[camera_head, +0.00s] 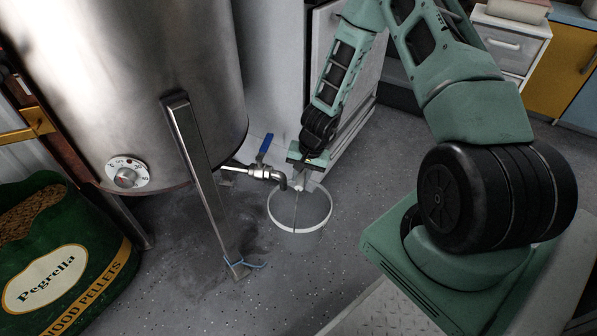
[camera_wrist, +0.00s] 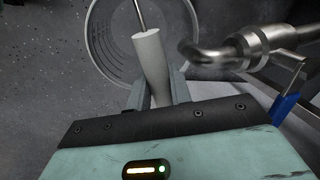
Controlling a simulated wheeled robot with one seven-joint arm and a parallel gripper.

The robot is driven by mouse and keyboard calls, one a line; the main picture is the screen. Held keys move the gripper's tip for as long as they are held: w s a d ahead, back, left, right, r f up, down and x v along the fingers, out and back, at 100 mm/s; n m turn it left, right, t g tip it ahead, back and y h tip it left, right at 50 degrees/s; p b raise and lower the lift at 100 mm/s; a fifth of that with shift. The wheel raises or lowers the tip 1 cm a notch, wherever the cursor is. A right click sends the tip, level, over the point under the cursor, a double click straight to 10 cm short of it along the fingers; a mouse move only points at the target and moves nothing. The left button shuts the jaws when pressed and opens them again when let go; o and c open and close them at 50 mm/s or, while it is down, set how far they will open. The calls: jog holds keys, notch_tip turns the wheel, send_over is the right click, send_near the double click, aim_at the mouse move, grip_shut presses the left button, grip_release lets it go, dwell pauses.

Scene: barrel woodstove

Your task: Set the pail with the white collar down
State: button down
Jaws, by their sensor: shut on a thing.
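My gripper is shut on the pail's white handle grip (camera_wrist: 151,60), which shows between the fingers in the wrist view. The pail's round opening (camera_wrist: 105,40) lies beyond the grip in that view and looks empty. Whether the pail's bottom touches the floor I cannot tell.
The metal tap (camera_head: 262,173) with a blue lever (camera_head: 265,144) juts from the steel barrel (camera_head: 140,80) close to the pail. A stove leg (camera_head: 205,185) stands left. A green pellet bag (camera_head: 55,260) lies at far left. Speckled grey floor (camera_head: 290,290) in front is free.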

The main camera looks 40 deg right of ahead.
jog(key=s+d+b+x, duration=0.1)
jog(key=b+x, duration=0.4)
jog(key=x, duration=0.1)
jog(key=shift+f, duration=0.25)
jog(key=shift+b+x, duration=0.85)
jog(key=shift+x, duration=0.1)
dwell(1.1)
jog(key=shift+s, duration=0.25)
jog(key=c, duration=1.2)
grip_release()
jog(key=shift+d, duration=0.1)
jog(key=p+v, duration=0.7)
jog(key=v, duration=1)
jog(key=shift+r+p, duration=0.2)
jog(key=shift+p, duration=0.2)
jog(key=shift+w, duration=0.1)
